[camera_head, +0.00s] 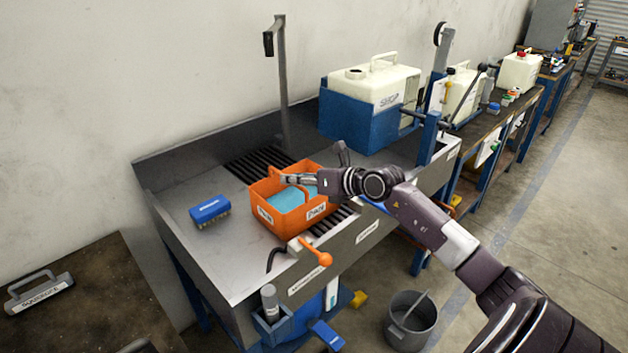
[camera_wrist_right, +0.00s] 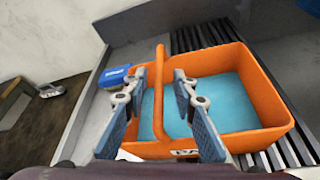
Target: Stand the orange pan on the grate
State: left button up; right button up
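The orange pan (camera_head: 262,206) sits on the steel bench, over the middle of the dark slatted grate (camera_head: 252,164). Slats show behind it and at its front right. Light blue content, apparently liquid, covers its floor. The pan (camera_wrist_right: 262,88) fills much of the right wrist view, its orange bar handle (camera_wrist_right: 160,95) running across the middle. My right gripper (camera_head: 288,179) is over the pan. In the right wrist view my right gripper (camera_wrist_right: 160,76) is open, with one finger on each side of the handle and gaps visible. My left gripper is not in view.
A blue brush (camera_head: 210,210) lies on the bench left of the pan. A cream tank (camera_head: 378,85) in a blue holder stands behind right. An orange-knobbed lever (camera_head: 319,257) sticks out at the front. An upright post (camera_head: 281,90) rises behind the grate.

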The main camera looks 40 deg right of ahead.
jog(key=b+v, duration=0.1)
jog(key=v, duration=0.8)
jog(key=shift+s, duration=0.2)
dwell(0.3)
